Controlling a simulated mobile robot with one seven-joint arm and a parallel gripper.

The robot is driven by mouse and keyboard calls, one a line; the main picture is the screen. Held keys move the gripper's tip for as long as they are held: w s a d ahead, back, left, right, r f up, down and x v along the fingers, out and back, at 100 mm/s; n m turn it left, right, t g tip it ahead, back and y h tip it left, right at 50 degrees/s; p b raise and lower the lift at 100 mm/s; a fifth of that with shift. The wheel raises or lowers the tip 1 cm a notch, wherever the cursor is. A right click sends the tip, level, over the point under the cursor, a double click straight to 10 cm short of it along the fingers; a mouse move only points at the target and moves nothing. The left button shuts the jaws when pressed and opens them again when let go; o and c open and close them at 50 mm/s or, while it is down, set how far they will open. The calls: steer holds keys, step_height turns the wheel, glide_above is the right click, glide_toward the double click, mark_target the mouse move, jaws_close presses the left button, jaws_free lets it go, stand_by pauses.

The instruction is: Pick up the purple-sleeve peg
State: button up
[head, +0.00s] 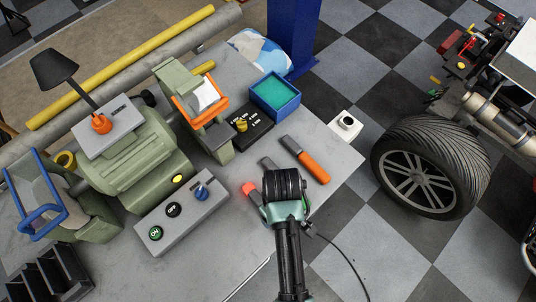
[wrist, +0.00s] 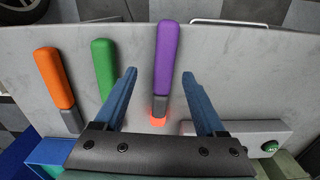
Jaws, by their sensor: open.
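The purple-sleeve peg (wrist: 166,60) lies on the grey table between the two blue fingers of my gripper (wrist: 160,75) in the wrist view. Its purple sleeve points away, and its grey end with a glowing red tip lies toward the palm. My gripper is open, with a gap on both sides of the peg; its height above the peg is hard to tell. In the head view only the peg's red tip (head: 250,189) shows, left of my wrist; my arm hides the sleeve.
A green-sleeve peg (wrist: 104,68) and an orange-sleeve peg (wrist: 54,78) lie to the left in the wrist view. A grey switch box (head: 180,216), a bench grinder (head: 140,160) and a blue tray (head: 275,95) share the table. A wheel (head: 430,167) stands beyond its edge.

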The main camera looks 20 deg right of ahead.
steer(key=shift+a+f, duration=0.2)
steer(key=shift+f, duration=1)
steer(key=shift+a+f, duration=0.15)
steer(key=shift+f, duration=1)
steer(key=shift+r, duration=0.1)
jaws_close()
